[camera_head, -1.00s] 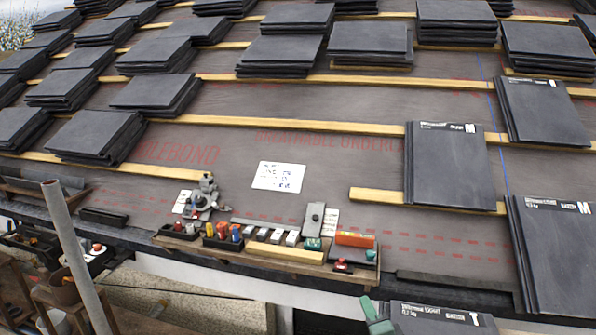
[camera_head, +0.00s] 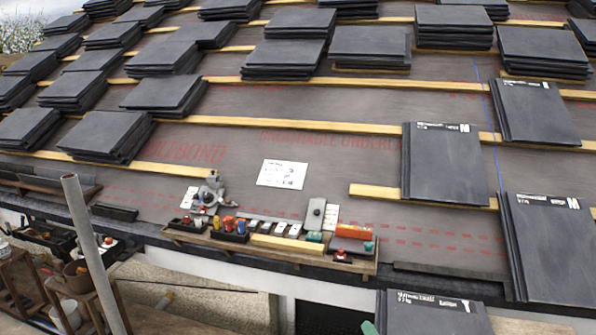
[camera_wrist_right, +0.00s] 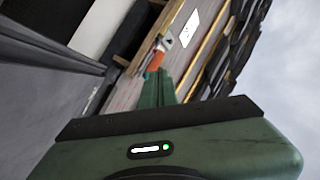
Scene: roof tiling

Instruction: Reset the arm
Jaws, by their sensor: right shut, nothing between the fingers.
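My right gripper (camera_head: 368,328) shows only as a small green sliver at the bottom edge of the head view, just left of a slate tile (camera_head: 432,314) with a white label. In the right wrist view its green fingers (camera_wrist_right: 158,89) are together, with nothing between them. The dark slate beside it fills the left of that view. My left arm and gripper are not in view.
A wooden tool shelf (camera_head: 268,252) with several tools lies along the roof's lower edge. A white sheet (camera_head: 282,174) lies on the underlay. Stacked slates (camera_head: 107,135) sit on the battens. A grey pole (camera_head: 92,250) stands at the left.

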